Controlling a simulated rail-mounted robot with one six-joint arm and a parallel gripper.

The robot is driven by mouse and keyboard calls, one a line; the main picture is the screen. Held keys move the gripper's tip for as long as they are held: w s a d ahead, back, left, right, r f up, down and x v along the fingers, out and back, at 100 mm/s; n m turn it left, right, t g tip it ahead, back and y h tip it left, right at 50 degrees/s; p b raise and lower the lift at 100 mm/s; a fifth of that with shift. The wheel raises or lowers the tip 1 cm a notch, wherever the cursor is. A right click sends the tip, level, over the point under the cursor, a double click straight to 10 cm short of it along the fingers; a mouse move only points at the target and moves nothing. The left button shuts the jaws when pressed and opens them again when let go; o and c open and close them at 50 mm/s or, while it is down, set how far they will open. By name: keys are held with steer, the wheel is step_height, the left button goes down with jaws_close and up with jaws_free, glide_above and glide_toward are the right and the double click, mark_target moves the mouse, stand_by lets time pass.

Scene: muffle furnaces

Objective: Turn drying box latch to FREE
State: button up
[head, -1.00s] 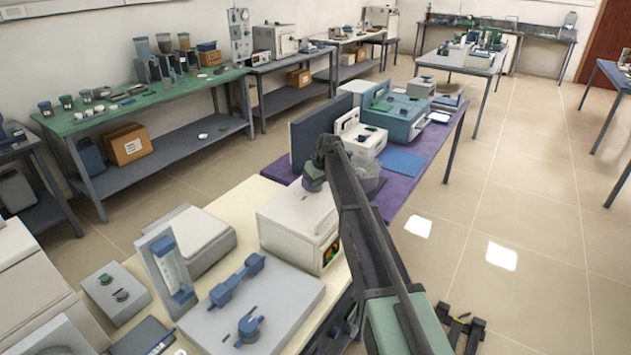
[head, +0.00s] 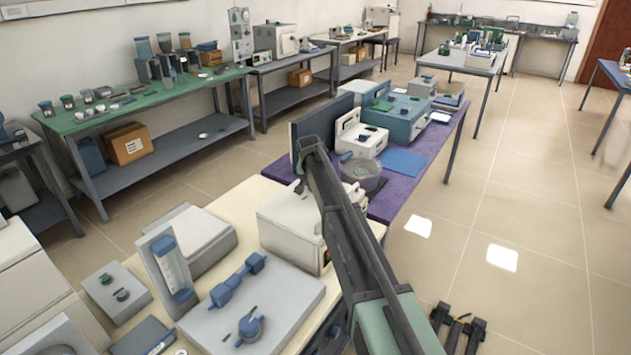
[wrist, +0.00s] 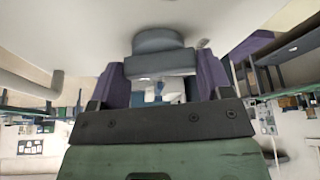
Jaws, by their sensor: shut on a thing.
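In the wrist view my gripper (wrist: 160,68) has its two purple fingers closed on the sides of a blue-grey latch knob (wrist: 158,41). The knob sits against a broad pale surface. No FREE marking is readable, so I cannot tell the latch's setting. In the head view a white box (head: 284,222) stands at the right side of the near cream table, partly behind my arm. I cannot be sure it is the drying box.
On the near cream table (head: 248,200) are a grey plate (head: 285,300) with blue fittings and a small control box (head: 117,290). Tiled floor is open at right.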

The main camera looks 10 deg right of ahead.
steer(key=m+g+h, duration=0.1)
steer(key=m, duration=0.2)
steer(key=shift+m, duration=0.5)
steer(key=o, duration=0.9)
steer(key=shift+a, duration=0.1)
steer(key=p+v, duration=1)
steer(key=shift+s+a+r, duration=0.1)
steer(key=shift+a+r, duration=0.05)
steer(key=shift+r, duration=0.15)
